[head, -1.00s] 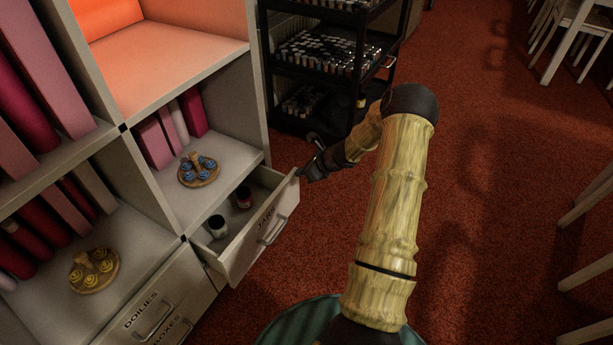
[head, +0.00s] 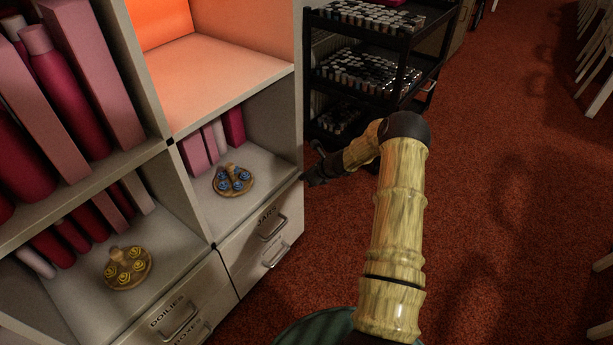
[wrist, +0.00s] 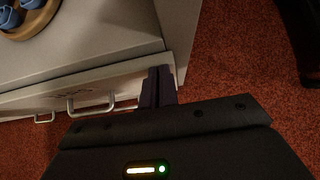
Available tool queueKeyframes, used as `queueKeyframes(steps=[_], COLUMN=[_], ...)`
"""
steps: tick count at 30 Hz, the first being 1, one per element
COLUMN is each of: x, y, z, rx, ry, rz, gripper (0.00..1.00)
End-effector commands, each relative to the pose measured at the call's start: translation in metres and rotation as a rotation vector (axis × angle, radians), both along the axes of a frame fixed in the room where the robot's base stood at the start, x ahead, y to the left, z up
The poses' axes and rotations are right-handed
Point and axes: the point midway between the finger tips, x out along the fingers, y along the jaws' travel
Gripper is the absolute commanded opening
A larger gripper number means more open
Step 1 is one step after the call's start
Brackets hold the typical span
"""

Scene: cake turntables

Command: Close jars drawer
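The jars drawer (head: 262,232) is the upper drawer at the right end of the shelf unit, marked JARS, with a metal handle. Its front looks flush, or almost flush, with the cabinet, and no inside shows. In the wrist view the drawer front (wrist: 112,84) runs below the shelf edge, with its handle at the left. My gripper (head: 308,181) is at the upper right corner of the drawer front. In the wrist view its two dark fingers (wrist: 158,86) are together with nothing between them, against or very close to the front's right end. The jars are hidden.
Other drawers, including the doilies drawer (head: 178,312), are shut at the left. A board with blue swirls (head: 233,181) sits on the shelf above. A black cart (head: 375,75) stands behind my arm. Red carpet (head: 490,190) is open to the right.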

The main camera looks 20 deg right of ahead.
Motion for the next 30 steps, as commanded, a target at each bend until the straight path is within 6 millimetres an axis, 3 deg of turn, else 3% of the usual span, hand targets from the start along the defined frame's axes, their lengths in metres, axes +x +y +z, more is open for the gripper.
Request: queueKeyframes(steps=[7, 15, 21, 30], x=[0.0, -0.024, -0.049, -0.079], y=[0.004, -0.017, -0.032, -0.049], z=[0.003, 0.0, 0.037, 0.069], rx=[0.008, 0.003, 0.002, 0.0], ry=[-0.008, -0.003, -0.003, -0.002], rz=[0.007, 0.007, 0.007, 0.009], gripper=[0.0, 0.0, 0.0, 0.0])
